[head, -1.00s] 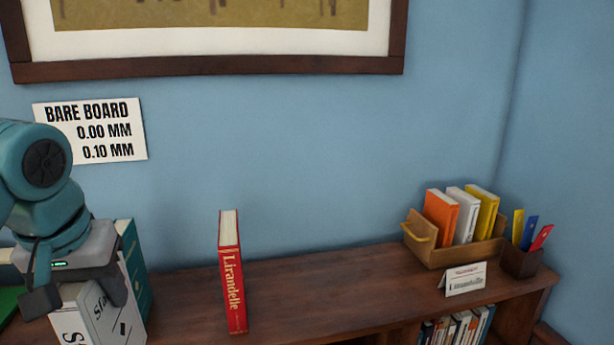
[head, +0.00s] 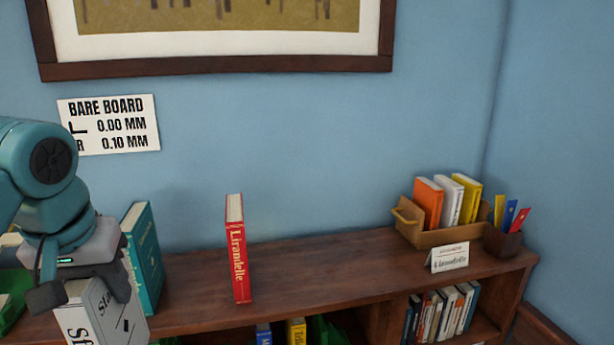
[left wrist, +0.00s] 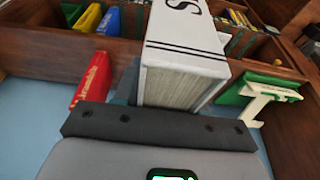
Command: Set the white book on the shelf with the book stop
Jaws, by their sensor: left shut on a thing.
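The white book (head: 95,315) with black lettering is held upright in my left gripper (head: 85,288), at the lower left of the head view. In the left wrist view the white book (left wrist: 185,65) stands out from the dark gripper pad, its page edges facing the camera. My left gripper is shut on it. The book's lower end is cut off in the head view. The bookcase top (head: 330,268) runs to the right. A green book stop (left wrist: 270,90) with a white piece shows at the right of the left wrist view. My right gripper is not in view.
A red book (head: 238,250) and a teal book (head: 145,255) stand on the bookcase top. A wooden box (head: 432,238) of books, a pen cup (head: 502,243) and a card (head: 450,258) are at the right. Bare wood lies between the red book and the box.

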